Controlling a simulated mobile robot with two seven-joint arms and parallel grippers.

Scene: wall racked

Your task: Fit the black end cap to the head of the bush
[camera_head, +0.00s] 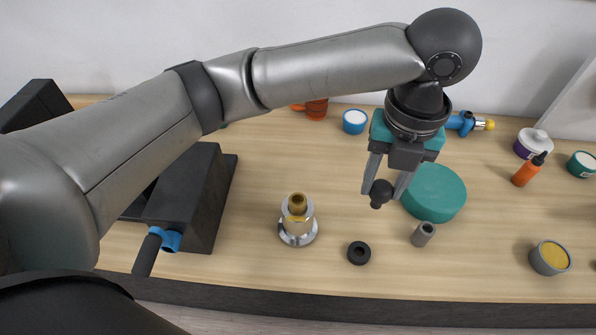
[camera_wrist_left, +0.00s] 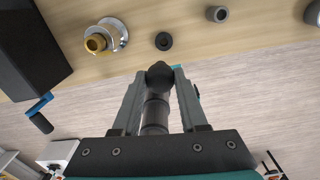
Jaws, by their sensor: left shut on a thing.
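My left gripper (camera_head: 382,188) is shut on a black end cap (camera_head: 381,190), a rounded dark piece with a short stub pointing down, held above the bench. In the left wrist view the cap (camera_wrist_left: 159,74) sits between the fingertips of the gripper (camera_wrist_left: 160,78). The bush (camera_head: 298,203) shows a brass head with a dark opening and stands upright in a silver flanged holder (camera_head: 298,236), left of and apart from the gripper. The brass head also shows in the left wrist view (camera_wrist_left: 96,43). My right gripper is not in view.
A black ring (camera_head: 359,253) and a grey sleeve (camera_head: 423,234) lie on the bench near the front. A teal round block (camera_head: 434,193) is behind the gripper. A black vise-like block (camera_head: 205,200) with a blue-collared handle stands left. Bare bench lies between bush and gripper.

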